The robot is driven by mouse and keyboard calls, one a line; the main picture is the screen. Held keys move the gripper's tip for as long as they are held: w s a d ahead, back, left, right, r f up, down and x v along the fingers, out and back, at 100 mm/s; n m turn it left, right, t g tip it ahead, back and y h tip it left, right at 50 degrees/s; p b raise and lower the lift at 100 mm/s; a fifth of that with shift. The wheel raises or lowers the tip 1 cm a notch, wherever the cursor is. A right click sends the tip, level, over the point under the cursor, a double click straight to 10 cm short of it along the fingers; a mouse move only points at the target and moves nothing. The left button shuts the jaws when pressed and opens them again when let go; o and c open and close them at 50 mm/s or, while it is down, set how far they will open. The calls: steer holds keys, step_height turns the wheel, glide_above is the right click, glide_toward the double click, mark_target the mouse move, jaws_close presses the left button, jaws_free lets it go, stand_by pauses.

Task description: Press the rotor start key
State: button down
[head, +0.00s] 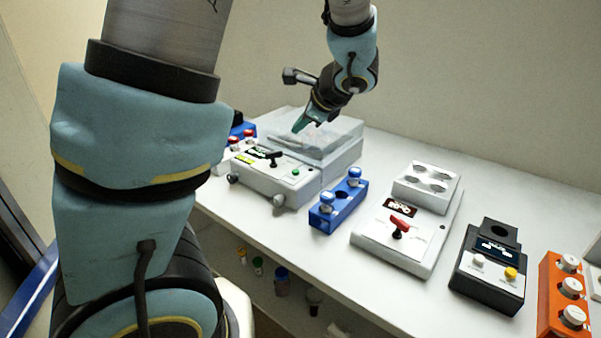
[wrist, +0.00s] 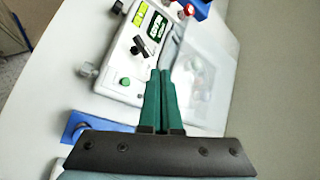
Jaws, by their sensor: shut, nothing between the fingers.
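A grey-white machine (head: 268,182) with a clear lid (head: 335,134) stands at the back left of the bench. Its front panel has a lit display, a black lever (head: 272,158) and a round green key (head: 295,172). In the wrist view the green key (wrist: 125,82) lies to the left of my fingertips, apart from them. The black lever (wrist: 145,46) is beyond them. My gripper (head: 298,128) has green fingers, shut and empty, above the machine near the clear lid. It also shows in the wrist view (wrist: 160,72). I cannot read any label on the green key.
A blue rack with capped vials (head: 338,205) stands right of the machine. Further right are a white device with a red lever (head: 400,228), a black device with a yellow knob (head: 492,270) and an orange rack (head: 562,290). The bench's front strip is clear.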

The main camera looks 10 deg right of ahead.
mark_target(296, 172)
step_height(296, 172, down, 9)
steer(key=b, duration=0.7)
steer(key=shift+b, duration=0.35)
steer(key=shift+f, duration=0.1)
stand_by(1.6)
steer(key=shift+f+b, duration=0.3)
steer(key=shift+b, duration=0.15)
